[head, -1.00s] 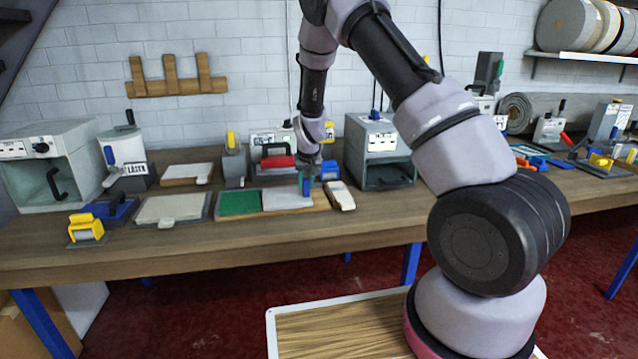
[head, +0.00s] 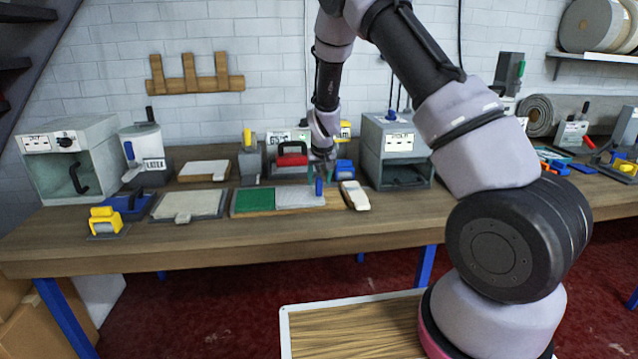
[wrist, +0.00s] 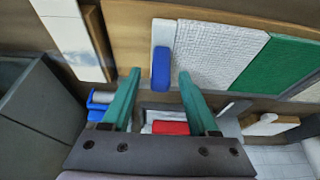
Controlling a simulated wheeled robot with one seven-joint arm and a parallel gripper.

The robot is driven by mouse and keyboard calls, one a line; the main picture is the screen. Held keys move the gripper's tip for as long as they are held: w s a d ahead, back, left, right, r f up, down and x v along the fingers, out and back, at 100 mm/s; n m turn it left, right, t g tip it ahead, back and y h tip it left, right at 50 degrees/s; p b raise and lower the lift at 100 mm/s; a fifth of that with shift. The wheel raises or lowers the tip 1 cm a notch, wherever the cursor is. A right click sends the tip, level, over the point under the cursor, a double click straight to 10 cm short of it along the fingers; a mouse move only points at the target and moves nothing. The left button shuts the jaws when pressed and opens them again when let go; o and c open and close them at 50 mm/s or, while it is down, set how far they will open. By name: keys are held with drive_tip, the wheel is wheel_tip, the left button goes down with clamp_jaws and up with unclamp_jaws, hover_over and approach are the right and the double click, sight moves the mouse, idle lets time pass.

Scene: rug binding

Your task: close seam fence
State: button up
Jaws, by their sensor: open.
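A wooden board (head: 333,201) on the bench carries a green carpet piece (head: 254,200) and a pale carpet piece (head: 300,195) side by side. The seam fence appears to be the pale grey bar with a blue upright grip (head: 319,187) along the pale piece's right edge. The wrist view shows the bar (wrist: 163,34) and its blue grip (wrist: 161,68) beside the pale weave (wrist: 215,52). My gripper (head: 320,176) is above that end of the board. Its teal fingers (wrist: 160,74) are open, one to each side of the grip. Contact cannot be told.
A white-topped block (head: 354,195) lies just right of the board. A red-handled tool (head: 292,155) and a blue item (head: 344,168) stand behind it. A grey cabinet (head: 391,150) is at the right. The bench front (head: 270,233) is clear.

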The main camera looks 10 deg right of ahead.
drive_tip(key=v, duration=0.9)
drive_tip(key=s+d+r+m+y, duration=0.1)
drive_tip(key=s+d+r, duration=0.2)
drive_tip(key=s+r, duration=0.55)
drive_tip(key=s+d+r+m+y, duration=0.15)
drive_tip(key=s+d+r, duration=0.35)
drive_tip(key=r, duration=0.6)
drive_tip(key=s+d+r+m+t, duration=0.1)
drive_tip(key=s+r, duration=0.2)
drive_tip(key=s, duration=0.7)
drive_tip(key=s+d+r+t, duration=0.1)
drive_tip(key=s+r, duration=0.3)
drive_tip(key=s, duration=0.7)
drive_tip(key=shift+m+t, duration=0.35)
drive_tip(key=shift+t, duration=0.05)
